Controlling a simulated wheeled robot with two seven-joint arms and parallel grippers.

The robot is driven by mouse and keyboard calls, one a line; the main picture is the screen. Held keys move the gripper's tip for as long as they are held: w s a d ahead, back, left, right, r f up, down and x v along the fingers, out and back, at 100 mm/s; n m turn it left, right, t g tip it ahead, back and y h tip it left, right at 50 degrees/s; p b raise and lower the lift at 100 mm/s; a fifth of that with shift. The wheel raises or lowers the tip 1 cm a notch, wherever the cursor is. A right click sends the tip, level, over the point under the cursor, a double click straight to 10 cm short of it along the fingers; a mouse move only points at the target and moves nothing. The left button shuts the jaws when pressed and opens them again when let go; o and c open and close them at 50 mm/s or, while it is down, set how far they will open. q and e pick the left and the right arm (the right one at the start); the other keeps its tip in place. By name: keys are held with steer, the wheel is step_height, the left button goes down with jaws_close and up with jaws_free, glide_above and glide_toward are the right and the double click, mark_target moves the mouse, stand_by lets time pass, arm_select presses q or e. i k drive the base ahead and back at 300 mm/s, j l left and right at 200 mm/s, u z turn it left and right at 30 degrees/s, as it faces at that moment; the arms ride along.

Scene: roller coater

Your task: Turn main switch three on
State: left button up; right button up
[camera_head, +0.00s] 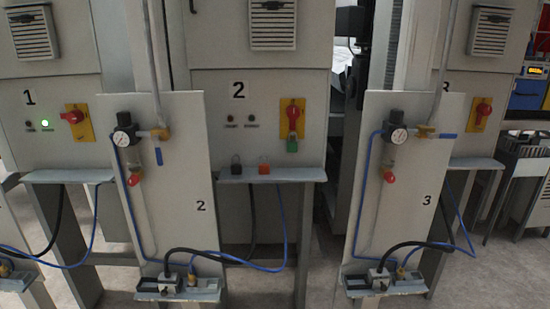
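Cabinet three (490,118) stands at the right, with its number 3 (445,88) partly covered. Neither of my grippers is in view.
Panel 3 carries a pressure gauge (398,136) and a blue-handled valve (447,135). Panel 2 (185,225) stands at centre left. A black padlock (236,160) and a red padlock (264,167) sit on cabinet two's shelf (300,174). Hoses hang low between the stands.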

mark_target(484, 109)
steer(key=z, duration=1)
steer(key=i+l, duration=0.2)
steer(key=l, duration=0.3)
steer(key=i+l+u, duration=0.15)
steer(key=l, duration=0.3)
steer(key=i+l, duration=0.2)
steer(key=l, duration=0.35)
steer(key=i+l+u, duration=0.15)
steer(key=l, duration=0.35)
steer(key=i+l, duration=0.2)
steer(key=l, duration=0.3)
steer(key=i+l+u, duration=0.1)
steer(key=l, duration=0.45)
steer(key=i+l+u, duration=0.1)
steer(key=l, duration=0.4)
steer(key=i+l, duration=0.15)
steer(key=l, duration=0.4)
steer(key=i+u, duration=0.05)
